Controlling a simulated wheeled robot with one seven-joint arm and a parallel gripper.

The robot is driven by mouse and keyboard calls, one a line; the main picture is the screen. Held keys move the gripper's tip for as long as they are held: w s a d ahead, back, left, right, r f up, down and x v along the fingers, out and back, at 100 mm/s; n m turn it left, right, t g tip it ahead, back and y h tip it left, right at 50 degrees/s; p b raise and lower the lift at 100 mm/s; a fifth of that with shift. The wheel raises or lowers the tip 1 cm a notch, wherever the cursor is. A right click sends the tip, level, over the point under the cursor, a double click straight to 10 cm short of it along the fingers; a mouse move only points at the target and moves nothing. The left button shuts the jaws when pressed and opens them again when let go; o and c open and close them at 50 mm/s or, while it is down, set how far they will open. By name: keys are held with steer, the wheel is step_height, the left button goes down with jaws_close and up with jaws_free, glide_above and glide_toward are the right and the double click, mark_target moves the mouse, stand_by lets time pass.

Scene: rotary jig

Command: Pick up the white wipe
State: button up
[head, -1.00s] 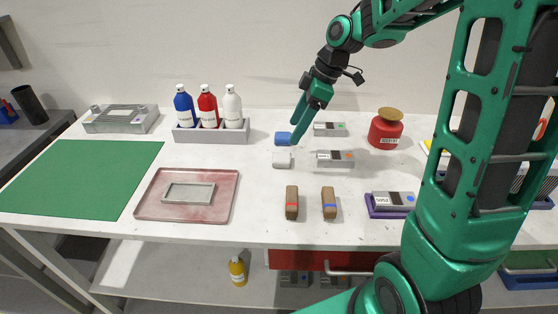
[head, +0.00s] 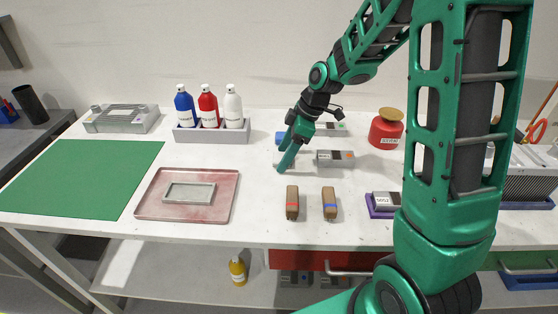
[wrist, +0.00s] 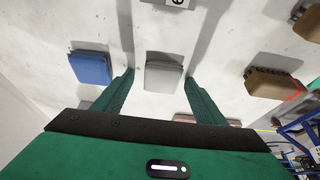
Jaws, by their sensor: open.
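The white wipe (wrist: 165,72) is a small pale block on the white table. In the wrist view it sits between and slightly beyond my two green fingertips. My gripper (wrist: 160,76) is open, with a finger to each side of the wipe and nothing held. In the head view my gripper (head: 284,166) points down over the wipe's place and mostly hides it. I cannot tell whether the fingers touch the wipe.
A blue wipe (wrist: 90,68) lies beside the white one. Two brown brushes (head: 292,202) (head: 329,203) lie nearer the front edge. A grey device (head: 335,158) is right of my gripper. A bottle rack (head: 212,136) and red-rimmed tray (head: 150,205) stand to the left.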

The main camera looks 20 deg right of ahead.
mark_target(277, 155)
steer(key=c, duration=1.1)
steer(key=shift+r, duration=0.1)
steer(key=shift+r, duration=0.5)
step_height(277, 155, up, 3)
steer(key=shift+f, duration=0.1)
steer(key=s+a+r, duration=0.2)
steer(key=a, duration=0.1)
steer(key=s+a+r, duration=0.2)
steer(key=a, duration=0.1)
steer(key=s+a+r, duration=0.3)
steer(key=shift+a, duration=0.25)
